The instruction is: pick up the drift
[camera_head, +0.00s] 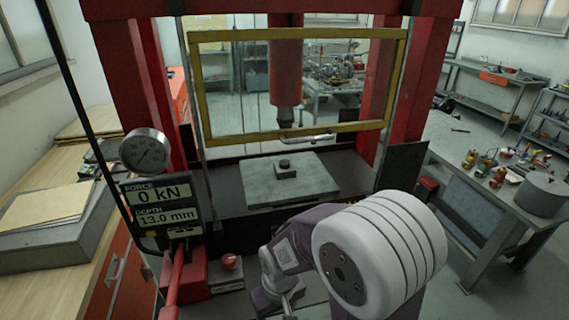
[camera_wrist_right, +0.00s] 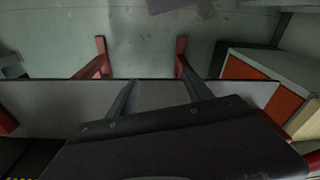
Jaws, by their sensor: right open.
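A small dark round piece (camera_head: 284,163) stands on a small grey block in the middle of the press's grey bed plate (camera_head: 312,190) in the head view. I cannot tell for sure whether this is the drift, and nothing else is clearly one. My right gripper (camera_wrist_right: 159,76) is open in the right wrist view, with nothing between its fingers. In the head view my right arm is low in front of the press, nearer than the plate and apart from the small piece. My left gripper is in neither view.
The red press frame (camera_head: 140,85) surrounds the plate. A yellow-framed clear guard (camera_head: 397,90) and the red ram (camera_head: 287,75) are above. A gauge (camera_head: 146,151) and a display (camera_head: 160,203) reading 0 kN and 13.0 mm are at left. A cluttered bench (camera_head: 463,190) stands right.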

